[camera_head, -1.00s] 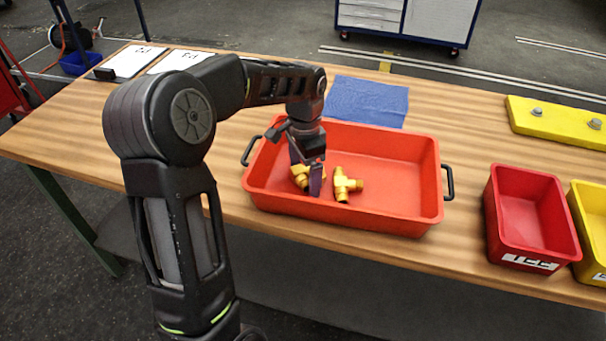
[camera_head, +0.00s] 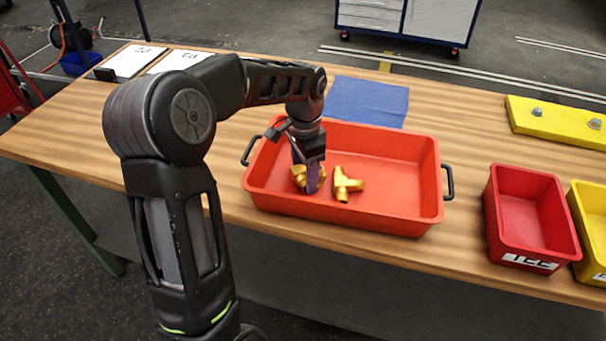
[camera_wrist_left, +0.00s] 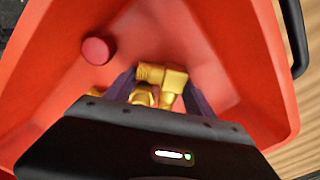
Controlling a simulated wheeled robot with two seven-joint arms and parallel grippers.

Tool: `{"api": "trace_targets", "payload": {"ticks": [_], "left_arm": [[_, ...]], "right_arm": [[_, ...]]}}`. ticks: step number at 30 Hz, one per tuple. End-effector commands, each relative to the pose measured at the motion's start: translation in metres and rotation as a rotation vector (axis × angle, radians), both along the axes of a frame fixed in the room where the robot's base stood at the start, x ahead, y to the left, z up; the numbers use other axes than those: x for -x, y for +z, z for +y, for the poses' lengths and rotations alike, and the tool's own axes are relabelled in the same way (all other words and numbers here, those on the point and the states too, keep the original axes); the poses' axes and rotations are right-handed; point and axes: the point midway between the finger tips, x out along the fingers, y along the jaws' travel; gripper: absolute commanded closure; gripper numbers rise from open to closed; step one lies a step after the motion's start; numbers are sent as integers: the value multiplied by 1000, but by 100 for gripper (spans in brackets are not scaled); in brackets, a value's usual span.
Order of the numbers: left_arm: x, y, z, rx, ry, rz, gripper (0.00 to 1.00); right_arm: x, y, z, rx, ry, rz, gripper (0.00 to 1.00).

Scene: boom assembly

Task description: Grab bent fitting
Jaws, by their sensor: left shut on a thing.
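A brass bent fitting (camera_head: 298,174) lies in the orange-red tray (camera_head: 405,218), near its left end. My left gripper (camera_head: 312,186) points down into the tray and is shut on this fitting, partly hiding it in the head view. In the left wrist view the bent fitting (camera_wrist_left: 170,80) shows its corner between the two dark fingers of the gripper (camera_wrist_left: 158,92). More brass shows just below it, partly hidden by the gripper body. A brass tee-shaped fitting (camera_head: 345,184) lies apart, to the right of the gripper. My right gripper is not in view.
A round red piece (camera_wrist_left: 96,50) lies in the tray near the fitting. A red bin (camera_head: 532,215) and a yellow bin (camera_head: 590,215) stand right of the tray. A blue cloth (camera_head: 367,101) lies behind it. A yellow block (camera_head: 560,122) lies at the back right.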

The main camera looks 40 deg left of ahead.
Motion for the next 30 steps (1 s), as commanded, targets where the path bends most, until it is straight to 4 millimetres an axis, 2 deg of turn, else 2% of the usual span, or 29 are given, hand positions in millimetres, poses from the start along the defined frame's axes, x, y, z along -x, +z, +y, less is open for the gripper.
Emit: {"api": "trace_targets", "payload": {"ticks": [1, 4, 14, 17, 27, 30], "left_arm": [[0, 0, 0, 0, 0, 0, 78], [0, 0, 0, 0, 0, 0, 86], [-1, 5, 0, -1, 0, -3, 87], [-1, 15, 0, -2, 0, -3, 87], [-1, 79, 0, -1, 0, -5, 87], [-1, 92, 0, -1, 0, -3, 87]], "right_arm": [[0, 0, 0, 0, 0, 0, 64], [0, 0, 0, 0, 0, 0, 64], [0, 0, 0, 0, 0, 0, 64], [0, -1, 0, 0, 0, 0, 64], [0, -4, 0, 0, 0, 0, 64], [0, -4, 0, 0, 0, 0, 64]]}}
